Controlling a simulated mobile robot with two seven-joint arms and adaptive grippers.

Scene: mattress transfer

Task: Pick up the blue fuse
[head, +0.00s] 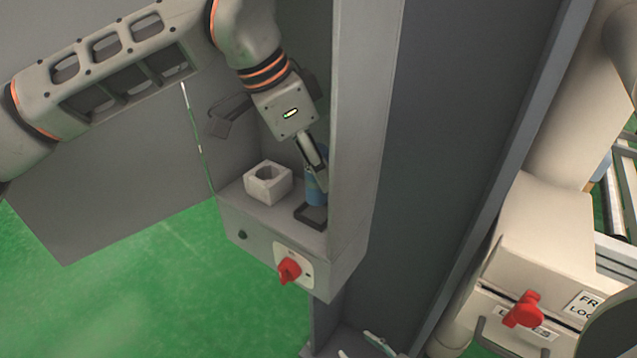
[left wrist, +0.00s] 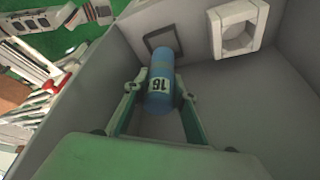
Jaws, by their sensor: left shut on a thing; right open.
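The blue fuse (head: 315,190) is a blue cylinder inside the grey cabinet, just above its ledge, partly hidden by a finger in the head view. In the left wrist view the blue fuse (left wrist: 161,80) bears a pale label reading 18. My left gripper (head: 318,180) reaches down into the cabinet and is shut on the fuse; the left wrist view shows a finger on each side of it (left wrist: 160,88). My right gripper (head: 378,344) shows only in part at the bottom edge of the head view.
A white block with a round hole (head: 268,183) stands on the ledge left of the fuse. A dark square frame (head: 311,217) lies by the fuse. A red rotary switch (head: 289,271) sits on the ledge's front. The cabinet's grey side wall (head: 362,120) rises close on the right.

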